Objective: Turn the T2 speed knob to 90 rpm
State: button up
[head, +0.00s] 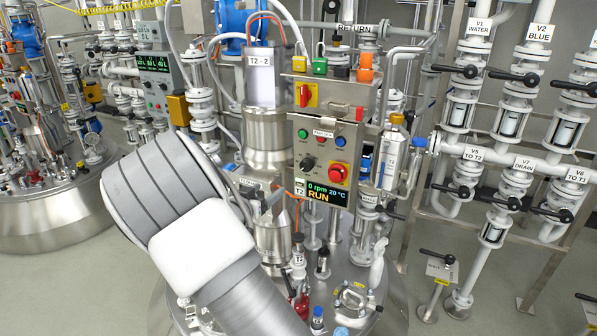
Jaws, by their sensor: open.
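The T2 control panel (322,150) is a steel box at the middle of the head view. A small black knob (308,164) sits on its left side, beside a large red button (338,173). I cannot read the knob's scale or pointer. The display (327,193) below reads 0 rpm, 20 °C and RUN, with a T2 label at its left. My arm comes up from the bottom and bends at the left.
A steel column (267,135) stands left of the panel. A red-yellow switch (305,95) and coloured connectors (320,66) sit above it. A white cylinder (392,158) stands close at its right. Fittings crowd the vessel lid (345,275) below. Valve pipes (510,120) fill the right.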

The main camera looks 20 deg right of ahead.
jog(key=f+h, duration=0.2)
jog(key=h, duration=0.1)
send_near(304, 168)
jog(key=x, duration=0.8)
jog(key=shift+d+p, duration=0.2)
jog(key=shift+p, duration=0.2)
jog(key=shift+h, duration=0.3)
grip_shut()
jog(key=shift+m, duration=0.3)
